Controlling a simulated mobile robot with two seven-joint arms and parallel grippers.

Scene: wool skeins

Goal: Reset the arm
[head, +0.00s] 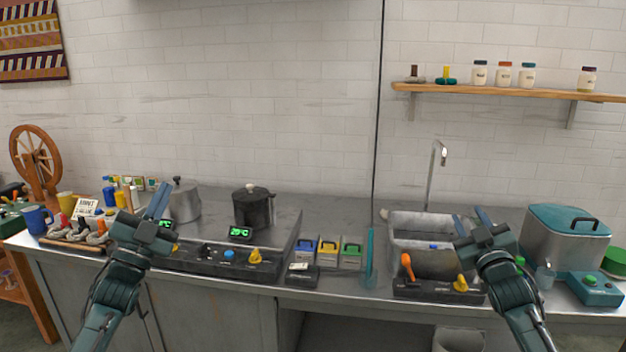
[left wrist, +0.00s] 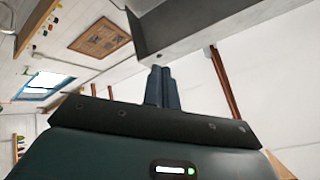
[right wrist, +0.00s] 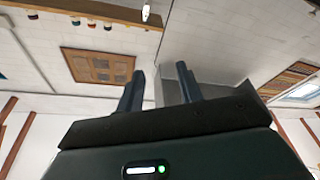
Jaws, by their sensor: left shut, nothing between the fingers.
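My left gripper (head: 158,203) is raised in front of the counter at the left, below the grey pot, with its fingers pointing up. In the left wrist view its fingers (left wrist: 161,87) are together with nothing between them. My right gripper (head: 472,220) is raised in front of the sink at the right. In the right wrist view its fingers (right wrist: 160,90) stand apart with nothing between them. Neither gripper touches anything that I can see.
The steel counter holds a grey pot (head: 185,201), a black pot (head: 254,209), small coloured boxes (head: 328,250), a sink (head: 436,218) with a tap (head: 431,175), and a teal-lidded tank (head: 566,240). A shelf with jars (head: 510,91) hangs above. A spinning wheel (head: 36,160) stands at the left.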

